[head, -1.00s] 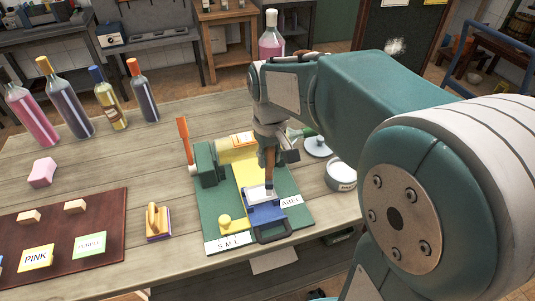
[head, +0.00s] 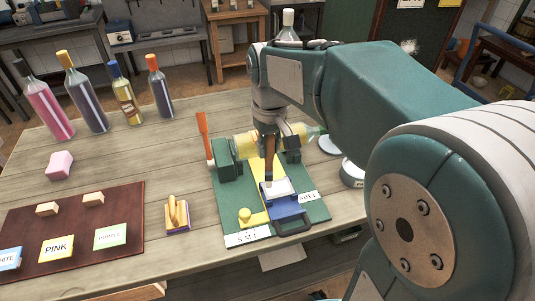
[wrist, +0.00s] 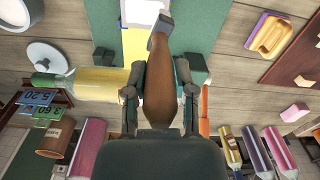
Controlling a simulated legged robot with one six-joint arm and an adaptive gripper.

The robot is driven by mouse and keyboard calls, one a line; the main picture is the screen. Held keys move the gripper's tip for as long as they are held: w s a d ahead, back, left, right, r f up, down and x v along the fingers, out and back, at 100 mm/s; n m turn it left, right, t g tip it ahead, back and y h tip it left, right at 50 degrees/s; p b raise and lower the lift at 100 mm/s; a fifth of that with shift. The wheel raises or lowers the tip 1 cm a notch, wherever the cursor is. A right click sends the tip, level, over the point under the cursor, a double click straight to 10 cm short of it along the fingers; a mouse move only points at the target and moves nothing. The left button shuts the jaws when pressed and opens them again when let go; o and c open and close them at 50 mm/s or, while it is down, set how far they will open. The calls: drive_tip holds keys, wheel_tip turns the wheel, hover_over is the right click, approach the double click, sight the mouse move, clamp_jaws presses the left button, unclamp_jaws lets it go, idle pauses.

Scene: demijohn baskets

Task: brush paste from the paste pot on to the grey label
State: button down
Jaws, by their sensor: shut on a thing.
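My gripper (wrist: 162,88) is shut on the brown handle of the brush (wrist: 160,100), which points down. In the head view the brush (head: 268,160) has its tip at the left end of the pale grey label (head: 281,188). The label lies on a blue block on the green board; in the wrist view the label (wrist: 138,12) shows beside the brush head. I cannot tell whether the bristles touch it or whether paste is on it. The paste pot (head: 350,174) stands right of the board, partly behind my arm; its white rim also shows in the wrist view (wrist: 18,12).
A round lid (wrist: 47,57) lies near the pot. A wooden-handled pad (head: 177,215), pink sponge (head: 60,165) and several standing bottles are left.

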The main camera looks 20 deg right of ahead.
drive_tip(key=shift+d+r, duration=0.25)
drive_tip(key=shift+r, duration=1)
drive_tip(key=shift+a+r, duration=0.15)
drive_tip(key=shift+r, duration=0.45)
drive_tip(key=shift+a+r, duration=0.15)
drive_tip(key=shift+r, duration=0.45)
drive_tip(key=shift+d, duration=0.15)
